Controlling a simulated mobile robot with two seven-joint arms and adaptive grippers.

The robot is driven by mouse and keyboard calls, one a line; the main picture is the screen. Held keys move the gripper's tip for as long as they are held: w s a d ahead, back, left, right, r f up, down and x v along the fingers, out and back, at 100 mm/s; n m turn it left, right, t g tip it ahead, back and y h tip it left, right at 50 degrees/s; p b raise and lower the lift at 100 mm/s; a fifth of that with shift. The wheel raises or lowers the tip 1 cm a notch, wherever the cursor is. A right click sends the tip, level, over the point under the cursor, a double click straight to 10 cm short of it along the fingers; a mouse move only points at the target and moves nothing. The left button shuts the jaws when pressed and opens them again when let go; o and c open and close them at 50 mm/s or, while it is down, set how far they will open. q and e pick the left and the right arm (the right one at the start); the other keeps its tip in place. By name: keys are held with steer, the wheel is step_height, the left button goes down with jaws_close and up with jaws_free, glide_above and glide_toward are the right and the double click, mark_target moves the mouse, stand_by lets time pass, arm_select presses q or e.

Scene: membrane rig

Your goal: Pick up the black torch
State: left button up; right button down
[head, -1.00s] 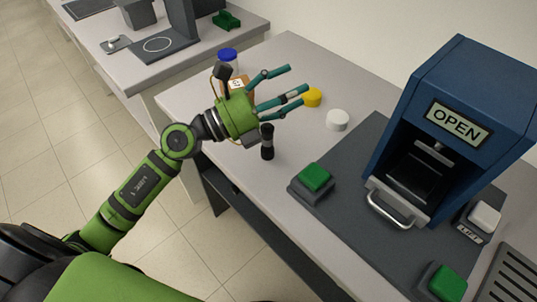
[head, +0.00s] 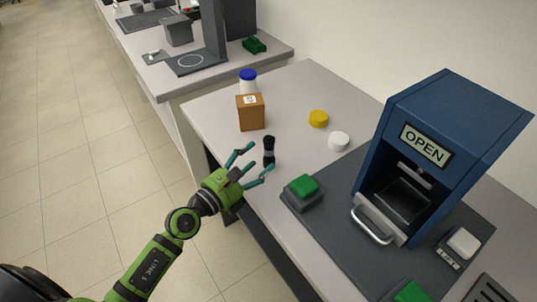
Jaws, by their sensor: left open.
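The black torch (head: 269,151) stands upright on the light table near its left edge, with a grey band round its middle. My left gripper (head: 254,163) is open at the table's edge, just in front of the torch. Its teal fingers are spread, one to the left of the torch and others towards its lower right. I cannot tell whether any finger touches it. My right gripper is not in view.
A brown box (head: 251,112) and a blue-capped bottle (head: 248,80) stand behind the torch. A yellow cap (head: 318,118) and a white cap (head: 338,140) lie to the right. A green button (head: 303,186) and the blue OPEN machine (head: 432,140) stand on a dark mat.

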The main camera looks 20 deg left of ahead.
mark_target(267, 146)
arm_select(q)
steer(key=x, duration=0.2)
steer(key=a+x, duration=0.1)
steer(key=x, duration=0.2)
steer(key=shift+w+r+p, duration=0.1)
steer(key=shift+w+p, duration=0.1)
steer(key=shift+p, duration=0.1)
steer(key=shift+w+d, duration=0.35)
steer(key=shift+w, duration=0.2)
steer(key=c, duration=1.3)
